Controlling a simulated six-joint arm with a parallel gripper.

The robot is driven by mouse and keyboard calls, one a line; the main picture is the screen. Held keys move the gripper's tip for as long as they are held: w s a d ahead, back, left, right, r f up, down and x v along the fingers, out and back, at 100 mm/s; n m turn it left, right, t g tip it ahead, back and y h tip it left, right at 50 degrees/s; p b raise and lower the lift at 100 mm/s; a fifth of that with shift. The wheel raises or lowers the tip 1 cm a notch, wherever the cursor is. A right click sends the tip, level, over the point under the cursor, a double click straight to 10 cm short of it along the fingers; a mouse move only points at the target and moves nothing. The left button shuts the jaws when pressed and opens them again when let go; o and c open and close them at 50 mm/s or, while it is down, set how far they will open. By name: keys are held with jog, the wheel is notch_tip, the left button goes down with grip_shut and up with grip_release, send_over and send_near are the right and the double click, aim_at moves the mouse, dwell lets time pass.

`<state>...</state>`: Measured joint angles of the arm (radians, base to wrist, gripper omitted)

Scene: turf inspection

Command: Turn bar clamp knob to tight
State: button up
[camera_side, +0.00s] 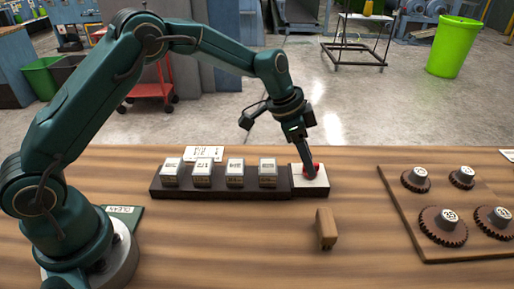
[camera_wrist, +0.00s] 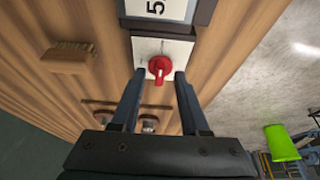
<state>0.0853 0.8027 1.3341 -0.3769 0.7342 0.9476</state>
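The red knob (camera_side: 312,167) sits on a white plate (camera_side: 308,186) at the right end of a long dark bar (camera_side: 225,191). In the wrist view the knob (camera_wrist: 159,66) is a round red cap with a narrow handle pointing toward my gripper, and thin marks lie on the white plate (camera_wrist: 176,49) around it. My gripper (camera_wrist: 160,75) is open, one finger on each side of the knob, with visible gaps. In the side view my gripper (camera_side: 309,172) points down at the knob and partly hides it. The plate's small markings are unreadable.
Several white-topped blocks (camera_side: 202,172) stand along the bar. A wooden brush (camera_side: 325,229) lies in front of the plate, also seen in the wrist view (camera_wrist: 68,57). A board with gears (camera_side: 408,230) is at right. A green CLEAN card (camera_side: 124,213) lies near my base.

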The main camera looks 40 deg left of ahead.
jog(key=shift+v, duration=2.55)
